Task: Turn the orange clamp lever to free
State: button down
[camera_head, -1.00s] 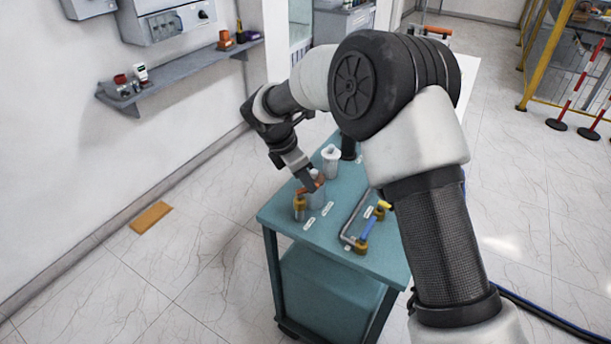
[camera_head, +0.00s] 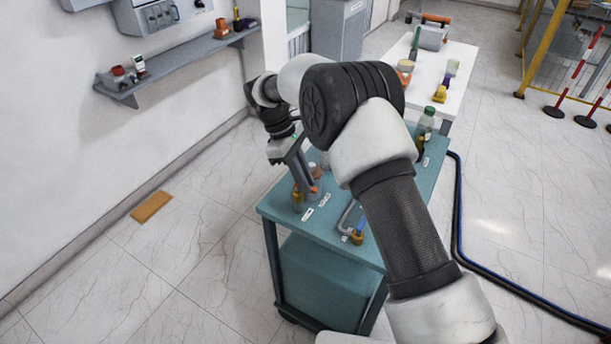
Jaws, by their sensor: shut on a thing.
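The orange clamp lever (camera_head: 315,189) shows as a small orange patch at the left part of the teal cart's top (camera_head: 335,230). My gripper (camera_head: 308,188) reaches down to it from the upper left and is shut on it. The fingers hide most of the lever, so its exact angle cannot be told. A brass-coloured fitting (camera_head: 298,196) stands just left of the fingertips. The grey-white body by the lever is largely hidden behind my gripper and arm.
A grey bent tool with a blue part (camera_head: 361,225) lies on the cart's right side, partly behind my arm. A green-capped bottle (camera_head: 426,122) stands at the cart's far end. A white table (camera_head: 455,70) is beyond. A wall shelf (camera_head: 180,65) is at left.

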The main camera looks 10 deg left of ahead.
jog(key=shift+s+m, duration=0.15)
jog(key=shift+m, duration=0.45)
jog(key=shift+g, duration=0.3)
jog(key=c, duration=1.8)
grip_release()
jog(key=shift+o, duration=0.2)
jog(key=v, duration=1.2)
jog(key=shift+p, duration=0.4)
